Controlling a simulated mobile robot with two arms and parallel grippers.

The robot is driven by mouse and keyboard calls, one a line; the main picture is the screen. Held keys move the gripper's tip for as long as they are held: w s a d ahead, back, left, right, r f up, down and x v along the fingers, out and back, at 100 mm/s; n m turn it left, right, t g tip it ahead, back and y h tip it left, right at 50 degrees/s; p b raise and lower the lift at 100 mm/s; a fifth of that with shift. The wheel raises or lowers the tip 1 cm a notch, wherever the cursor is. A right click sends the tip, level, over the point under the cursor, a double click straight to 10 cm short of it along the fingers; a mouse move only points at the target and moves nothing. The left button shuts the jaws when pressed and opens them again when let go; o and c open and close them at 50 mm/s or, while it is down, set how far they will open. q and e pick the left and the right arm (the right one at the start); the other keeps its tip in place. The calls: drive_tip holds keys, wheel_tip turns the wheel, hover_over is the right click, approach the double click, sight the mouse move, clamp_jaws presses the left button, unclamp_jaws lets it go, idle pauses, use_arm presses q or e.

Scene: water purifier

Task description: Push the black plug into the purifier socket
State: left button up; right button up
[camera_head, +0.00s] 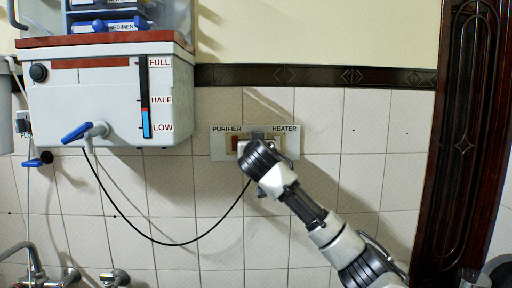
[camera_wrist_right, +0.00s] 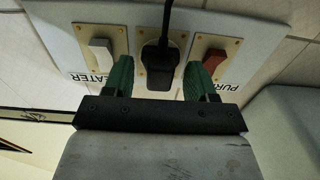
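The black plug (camera_wrist_right: 155,78) is at the middle socket (camera_wrist_right: 143,46) of the wall panel, between two switches; it appears seated, but its depth is hard to judge. My right gripper (camera_wrist_right: 158,66) is open, its green fingers on either side of the plug with small gaps visible. In the head view my right arm covers most of the plug and socket. The wall panel (camera_head: 221,152) is marked PURIFIER and HEATER. The water purifier (camera_head: 105,112) hangs to its left, and a black cable (camera_head: 165,243) loops from it to the panel. My left gripper is not in view.
The red-brown purifier switch (camera_wrist_right: 207,62) and white heater switch (camera_wrist_right: 102,50) flank the socket, close to my fingers. A blue tap (camera_head: 78,132) sticks out of the purifier. A dark wooden door frame (camera_head: 455,140) stands right. Tiled wall below the panel is clear.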

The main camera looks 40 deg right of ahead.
drive_tip(key=b+v, duration=0.4)
drive_tip(key=v, duration=0.6)
drive_tip(key=shift+s+a+b, duration=0.25)
drive_tip(key=shift+s+b, duration=0.05)
drive_tip(key=shift+b, duration=0.05)
